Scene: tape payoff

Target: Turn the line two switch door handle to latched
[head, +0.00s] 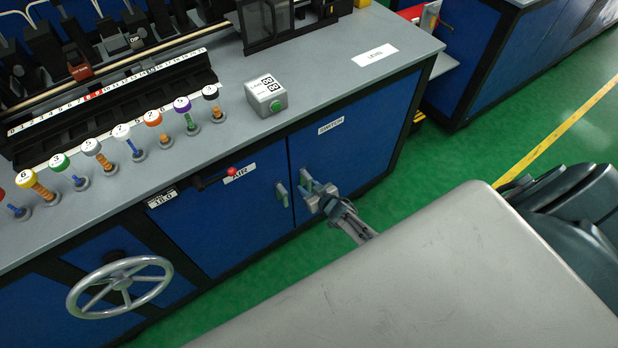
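The switch door (345,150) is a blue cabinet panel with a white SWITCH label, at the right end of the machine's front. Its small grey-green handle (306,180) stands near the door's left edge and is partly covered by my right gripper. My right gripper (312,192) is right at this handle, its arm coming up from the lower right. The fingers are too small and overlapped to show whether they close on the handle, and the handle's exact angle is unclear. My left gripper is out of view.
A similar handle (282,194) sits just left, on the neighbouring blue door with the AIR label (239,173). A red-tipped lever (232,171) and a handwheel (120,284) stick out further left. A grey counter (330,90) with a green-button box (266,97) lies above.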

